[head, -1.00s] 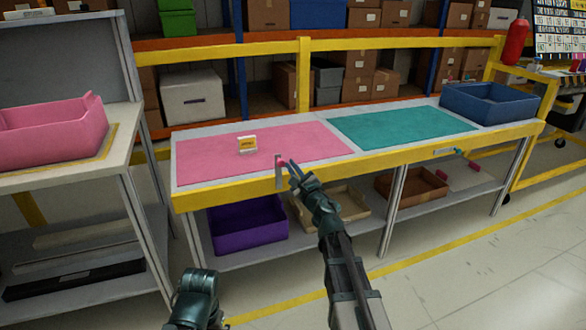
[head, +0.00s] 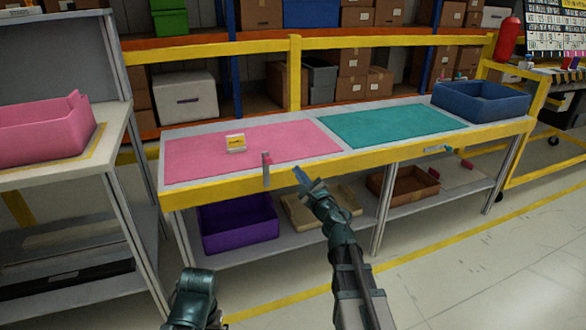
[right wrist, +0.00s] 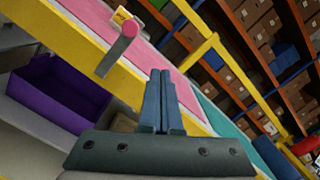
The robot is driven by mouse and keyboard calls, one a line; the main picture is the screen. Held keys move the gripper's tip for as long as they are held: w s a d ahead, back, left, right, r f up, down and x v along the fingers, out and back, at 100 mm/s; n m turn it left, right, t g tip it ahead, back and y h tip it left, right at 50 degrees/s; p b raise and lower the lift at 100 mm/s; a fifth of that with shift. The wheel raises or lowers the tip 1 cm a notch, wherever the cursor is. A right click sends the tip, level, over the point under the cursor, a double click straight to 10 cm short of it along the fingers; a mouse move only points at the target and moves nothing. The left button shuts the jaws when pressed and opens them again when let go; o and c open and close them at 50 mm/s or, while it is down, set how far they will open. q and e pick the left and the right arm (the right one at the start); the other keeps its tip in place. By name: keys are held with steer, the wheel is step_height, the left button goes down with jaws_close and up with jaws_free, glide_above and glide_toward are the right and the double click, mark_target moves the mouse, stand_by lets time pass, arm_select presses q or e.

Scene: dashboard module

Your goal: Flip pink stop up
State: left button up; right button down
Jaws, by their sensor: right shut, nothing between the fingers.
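The pink stop (head: 266,168) is a grey bar with a pink knob at its top, on the yellow front edge of the table by the pink mat (head: 205,158). It stands upright in the head view. In the right wrist view the stop (right wrist: 117,54) is left of the fingers, its pink knob at the mat's edge. My right gripper (head: 299,173) is shut and empty, a short way right of the stop and apart from it. It also shows in the right wrist view (right wrist: 160,76). Only part of my left arm shows at the bottom; its fingers are out of sight.
A small yellow and white box (head: 235,143) lies on the pink mat. Another stop (head: 437,149) lies flat along the edge by the teal mat (head: 385,125). A blue bin (head: 480,103) stands at the right end. A purple bin (head: 238,225) is on the shelf below.

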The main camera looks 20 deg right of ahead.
steer(key=s, duration=0.5)
steer(key=shift+d, duration=0.35)
steer(key=s+a+f+m+g+h, duration=0.25)
steer(key=f+m, duration=0.25)
steer(key=m, duration=0.5)
steer(key=s+a+f+m+g+h, duration=0.2)
steer(key=a+f+m+g, duration=0.3)
steer(key=m, duration=0.6)
steer(key=s+a+f+m+g+h, duration=0.1)
steer(key=s+f+m+g+h, duration=0.1)
steer(key=f+m, duration=0.6)
steer(key=s+a+f+m+g+y, duration=0.25)
steer(key=s+a+m+g, duration=0.35)
steer(key=s, duration=0.3)
steer(key=s+a+f+m+g+y, duration=0.1)
steer(key=s+a+f+m+g, duration=0.2)
steer(key=s+a+m, duration=0.45)
step_height(320, 180, up, 36)
steer(key=s+n+p, duration=0.1)
steer(key=s+p, duration=0.1)
steer(key=p, duration=3.3)
steer(key=shift+a+f+n, duration=0.2)
steer(key=shift+a+n, duration=0.1)
steer(key=shift+n, duration=0.05)
